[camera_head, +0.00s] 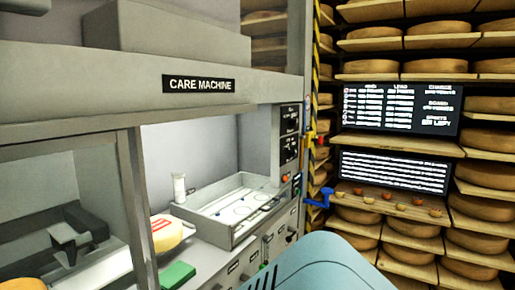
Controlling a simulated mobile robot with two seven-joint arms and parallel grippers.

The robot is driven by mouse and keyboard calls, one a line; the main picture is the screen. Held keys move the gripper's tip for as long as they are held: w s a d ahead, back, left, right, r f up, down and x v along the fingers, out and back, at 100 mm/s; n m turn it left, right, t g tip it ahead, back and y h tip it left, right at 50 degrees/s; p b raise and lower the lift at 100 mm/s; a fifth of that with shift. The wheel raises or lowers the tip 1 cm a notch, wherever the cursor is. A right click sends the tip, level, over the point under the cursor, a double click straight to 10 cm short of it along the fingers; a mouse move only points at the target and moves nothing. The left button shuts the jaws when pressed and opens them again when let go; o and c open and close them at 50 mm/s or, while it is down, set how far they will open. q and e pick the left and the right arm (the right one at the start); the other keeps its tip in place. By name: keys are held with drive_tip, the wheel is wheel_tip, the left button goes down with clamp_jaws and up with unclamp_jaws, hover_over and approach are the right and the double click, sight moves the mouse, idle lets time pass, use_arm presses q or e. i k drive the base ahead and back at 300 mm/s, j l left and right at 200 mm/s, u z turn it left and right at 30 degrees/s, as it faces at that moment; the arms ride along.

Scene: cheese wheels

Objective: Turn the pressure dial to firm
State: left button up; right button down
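The care machine (199,85) is a grey cabinet with a labelled beam, filling the left and middle of the head view. Black control panels (289,133) with small marks are on its right post. A small orange-red knob or button (285,178) sits below them. A small dark round knob (291,230) shows on the lower front among labelled plates. I cannot tell which of these is the pressure dial, and no setting is readable. Neither of my grippers is in view.
A blue crank handle (319,198) sticks out at the machine's right corner. A metal tray (222,233), a white bottle (179,188), a cheese wheel (165,237) and a green block (177,275) are inside. Two text screens (398,110) hang before cheese shelves. A pale blue rounded shape hides the lower middle.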

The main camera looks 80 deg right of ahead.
sight(292, 151)
drive_tip(key=z, duration=2.85)
drive_tip(key=i+l, duration=0.3)
drive_tip(key=i+l+u, duration=0.1)
drive_tip(key=i+l, duration=0.15)
drive_tip(key=l, duration=0.15)
drive_tip(key=i+l, duration=0.3)
drive_tip(key=i+l+u, duration=0.1)
drive_tip(key=i+l, duration=0.15)
drive_tip(key=l, duration=0.25)
drive_tip(key=i+l+u, duration=0.1)
drive_tip(key=i+l, duration=0.4)
drive_tip(key=l, duration=0.3)
drive_tip(key=i+l+u, duration=0.1)
drive_tip(key=i+l, duration=0.15)
drive_tip(key=l, duration=0.2)
drive_tip(key=i+l, duration=0.25)
drive_tip(key=l, duration=0.15)
